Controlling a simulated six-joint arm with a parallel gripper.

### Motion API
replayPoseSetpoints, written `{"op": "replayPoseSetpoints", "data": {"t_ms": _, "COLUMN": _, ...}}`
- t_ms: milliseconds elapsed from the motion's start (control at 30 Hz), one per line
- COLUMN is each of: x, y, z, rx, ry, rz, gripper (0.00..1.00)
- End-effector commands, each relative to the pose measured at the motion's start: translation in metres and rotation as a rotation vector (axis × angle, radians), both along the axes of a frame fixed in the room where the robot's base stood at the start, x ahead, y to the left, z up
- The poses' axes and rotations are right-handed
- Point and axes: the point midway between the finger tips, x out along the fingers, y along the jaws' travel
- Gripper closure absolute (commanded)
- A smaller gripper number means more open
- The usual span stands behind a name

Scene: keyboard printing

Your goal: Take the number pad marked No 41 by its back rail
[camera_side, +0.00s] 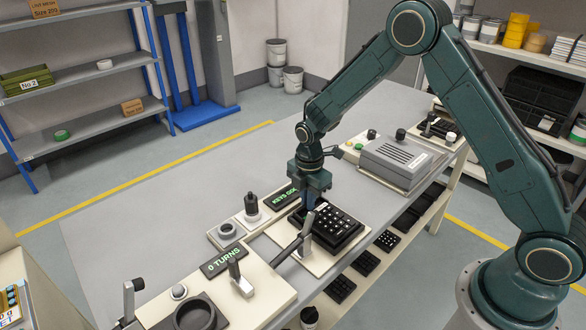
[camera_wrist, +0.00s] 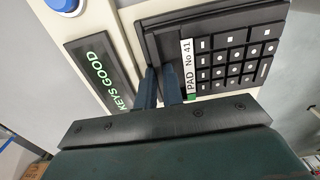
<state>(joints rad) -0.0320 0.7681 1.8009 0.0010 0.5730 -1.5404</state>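The number pad (camera_side: 328,228) is black with pale-marked keys and lies on a cream fixture on the table. In the wrist view the pad (camera_wrist: 232,58) carries a white label (camera_wrist: 188,66) reading PAD No 41. Its dark back rail (camera_wrist: 152,42) runs along the label side. My gripper (camera_side: 308,203) is down at the pad's back edge. In the wrist view the two blue fingers of my gripper (camera_wrist: 160,76) point at this edge, a narrow gap apart, seemingly one on each side of the rail. Whether they press on it is not clear.
A green-lit display (camera_wrist: 103,71) reading KEYS GOOD stands beside the pad. A lever (camera_side: 306,232) rises close at the pad's front left. A display reading 0 TURNS (camera_side: 223,260) is nearer left, and a grey vented box (camera_side: 400,160) is behind right. Bare table lies left.

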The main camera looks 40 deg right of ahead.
Motion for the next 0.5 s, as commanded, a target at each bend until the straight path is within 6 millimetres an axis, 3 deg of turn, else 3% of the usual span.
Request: {"op": "replayPoseSetpoints", "data": {"t_ms": 500, "x": 0.0002, "y": 0.0, "z": 0.0025, "rx": 0.0, "ry": -0.001, "rz": 0.0, "gripper": 1.0}}
